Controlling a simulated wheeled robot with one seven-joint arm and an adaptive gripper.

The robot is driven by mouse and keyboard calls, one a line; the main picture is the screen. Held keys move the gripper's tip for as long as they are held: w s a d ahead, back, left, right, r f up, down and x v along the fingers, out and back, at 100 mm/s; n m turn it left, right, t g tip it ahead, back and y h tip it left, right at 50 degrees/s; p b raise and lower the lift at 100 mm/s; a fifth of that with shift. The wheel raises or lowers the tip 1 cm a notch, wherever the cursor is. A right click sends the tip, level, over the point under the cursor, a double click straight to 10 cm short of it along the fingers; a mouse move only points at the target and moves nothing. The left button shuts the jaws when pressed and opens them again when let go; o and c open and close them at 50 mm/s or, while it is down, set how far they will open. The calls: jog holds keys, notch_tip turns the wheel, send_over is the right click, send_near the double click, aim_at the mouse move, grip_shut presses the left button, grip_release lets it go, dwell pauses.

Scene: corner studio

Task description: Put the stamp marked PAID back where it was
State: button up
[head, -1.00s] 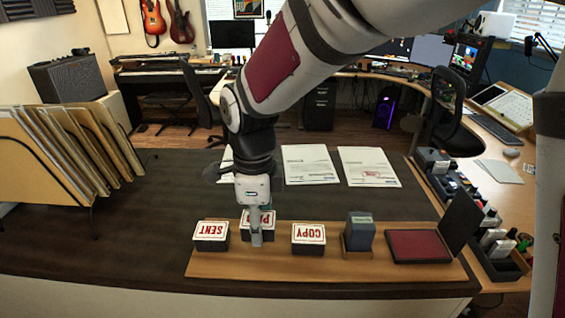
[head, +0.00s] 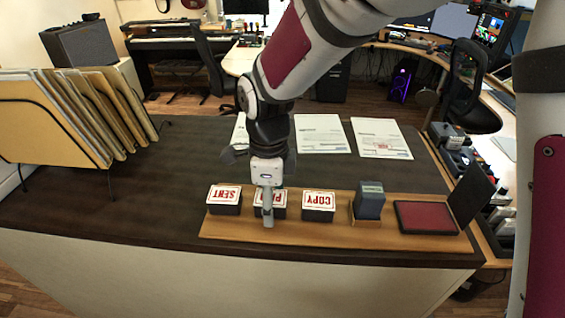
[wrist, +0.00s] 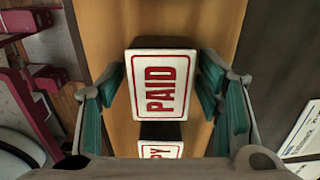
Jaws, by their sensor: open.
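The PAID stamp (head: 280,203), a dark block with a red-lettered white label on top, stands in the row on the wooden board (head: 340,238), between the SENT stamp (head: 224,199) and the COPY stamp (head: 318,206). My gripper (head: 268,214) is over it, pointing down, and covers part of its label in the head view. In the wrist view the PAID label (wrist: 160,88) lies between the open fingers (wrist: 160,72), with a gap on each side. The COPY stamp shows partly below it (wrist: 160,148).
On the board's right are a blue-grey stamp (head: 369,200) in a wooden holder and an open red ink pad (head: 427,217). Papers (head: 380,138) lie behind, and a rack of folders (head: 75,115) stands at the left. The dark desk left of the board is clear.

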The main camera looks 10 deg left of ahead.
notch_tip(320, 180, up, 12)
jog(key=s+d+r+n+t, duration=0.1)
jog(key=s+d+r+n, duration=0.2)
jog(key=d, duration=0.5)
jog(key=d+r+n+t, duration=0.1)
jog(key=d+r+n, duration=0.2)
jog(key=d+n, duration=0.35)
jog(key=s+d+n+t, duration=0.3)
jog(key=s+d+n, duration=0.5)
jog(key=d, duration=0.5)
jog(key=shift+s+f+t+b, duration=0.3)
jog(key=shift+s+f+b, duration=0.15)
jog(key=shift+s, duration=0.65)
